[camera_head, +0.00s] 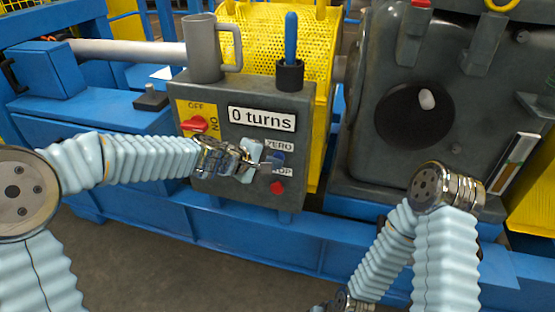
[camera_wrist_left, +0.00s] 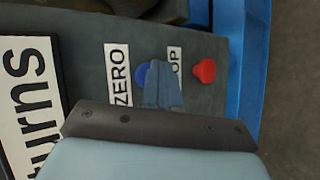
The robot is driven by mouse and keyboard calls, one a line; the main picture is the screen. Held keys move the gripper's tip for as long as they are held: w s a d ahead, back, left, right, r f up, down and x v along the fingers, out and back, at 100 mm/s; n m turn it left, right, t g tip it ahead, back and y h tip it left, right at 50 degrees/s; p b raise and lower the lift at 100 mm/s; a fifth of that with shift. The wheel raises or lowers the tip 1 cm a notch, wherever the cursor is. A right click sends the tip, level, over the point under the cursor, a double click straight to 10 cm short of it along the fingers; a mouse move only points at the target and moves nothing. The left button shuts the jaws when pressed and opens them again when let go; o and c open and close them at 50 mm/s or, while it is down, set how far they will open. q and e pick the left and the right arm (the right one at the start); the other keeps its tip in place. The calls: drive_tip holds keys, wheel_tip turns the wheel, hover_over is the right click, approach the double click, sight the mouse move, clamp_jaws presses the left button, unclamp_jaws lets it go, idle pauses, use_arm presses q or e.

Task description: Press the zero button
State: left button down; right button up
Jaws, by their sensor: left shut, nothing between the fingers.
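The grey control box shows a blue button (camera_head: 278,158) beside the ZERO label (camera_head: 280,146). In the left wrist view the blue button (camera_wrist_left: 142,73) is partly covered by my fingers, with the ZERO label (camera_wrist_left: 118,75) on its left. My left gripper (camera_head: 264,164) is shut and empty, its tips at or just in front of the blue button; I cannot tell whether they touch it. It also shows in the left wrist view (camera_wrist_left: 163,88). The display (camera_head: 262,119) reads "0 turns". My right forearm runs down to the bottom edge, and its fingers are out of sight.
A red stop button (camera_head: 277,187) sits just below the blue one, its label partly hidden. A red rotary switch (camera_head: 195,124) is at left. A grey mug (camera_head: 206,48) and a blue-handled tool in a black holder (camera_head: 290,75) stand on the box.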

idle(0.5)
use_arm(q)
drive_tip(key=shift+s+a+b, duration=0.3)
drive_tip(key=shift+s+b, duration=0.3)
drive_tip(key=shift+s, duration=0.25)
drive_tip(key=shift+s+a+b, duration=0.25)
drive_tip(key=shift+s+b, duration=0.2)
drive_tip(key=shift+s, duration=0.35)
drive_tip(key=shift+s+a+b, duration=0.3)
drive_tip(key=shift+s+b, duration=0.15)
drive_tip(key=shift+s, duration=0.35)
drive_tip(key=shift+s+a+b, duration=0.25)
drive_tip(key=shift+s+b, duration=0.2)
drive_tip(key=shift+s, duration=0.35)
